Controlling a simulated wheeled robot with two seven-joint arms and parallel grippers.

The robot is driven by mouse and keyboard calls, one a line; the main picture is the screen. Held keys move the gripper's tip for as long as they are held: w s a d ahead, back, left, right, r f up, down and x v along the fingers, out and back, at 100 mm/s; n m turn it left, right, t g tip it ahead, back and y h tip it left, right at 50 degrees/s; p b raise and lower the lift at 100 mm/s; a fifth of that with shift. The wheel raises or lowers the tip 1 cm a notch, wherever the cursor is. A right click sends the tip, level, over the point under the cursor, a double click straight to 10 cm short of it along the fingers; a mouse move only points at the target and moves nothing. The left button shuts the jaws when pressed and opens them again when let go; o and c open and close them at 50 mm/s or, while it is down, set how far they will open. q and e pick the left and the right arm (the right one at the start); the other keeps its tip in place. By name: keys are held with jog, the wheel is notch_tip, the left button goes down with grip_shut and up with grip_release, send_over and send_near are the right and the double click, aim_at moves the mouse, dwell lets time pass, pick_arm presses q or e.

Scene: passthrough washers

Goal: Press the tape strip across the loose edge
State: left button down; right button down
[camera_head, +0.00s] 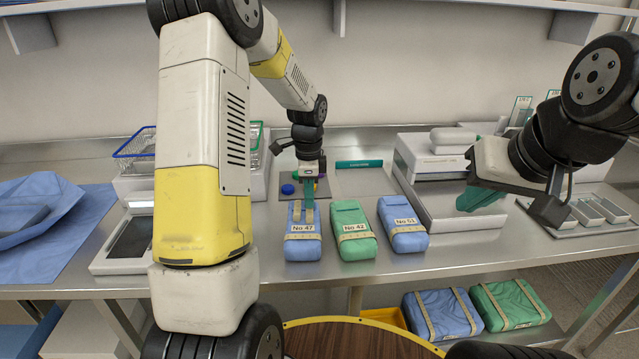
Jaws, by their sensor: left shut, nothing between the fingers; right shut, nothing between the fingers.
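A blue wrapped pack labelled No 47 (303,246) lies on the steel bench, with tan tape across its front and short tan pieces on its top. My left gripper (310,204) points straight down over the top of this pack, its teal fingers shut and empty. Its tips are at or just above the wrap; I cannot tell if they touch. They partly cover the top, and I cannot make out a loose edge. My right gripper (480,199) is shut and empty, held up at the right in front of a white machine.
A green pack No 42 (352,232) and a blue pack No 51 (402,226) lie right of it, both taped. A white machine (440,170) stands behind them. A dark mat with coloured discs (288,189) lies behind the pack. A blue cloth (45,225) covers the bench's left end.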

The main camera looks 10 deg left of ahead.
pick_arm(q)
jog(key=shift+f, duration=0.35)
dwell(0.9)
jog(key=shift+r, duration=0.1)
dwell(0.3)
jog(key=shift+r, duration=2.95)
jog(key=s+r+n+t, duration=0.2)
jog(key=s+r+n, duration=0.3)
jog(key=s, duration=0.3)
jog(key=s+d+r+n+t+h, duration=0.1)
jog(key=s+r+n+t, duration=0.1)
jog(key=s+r+n, duration=0.3)
jog(key=s+d+r+n+t+h, duration=0.1)
jog(key=s+r+n, duration=0.4)
jog(key=s, duration=0.6)
jog(key=shift+s+t, duration=0.15)
jog(key=shift+t, duration=0.45)
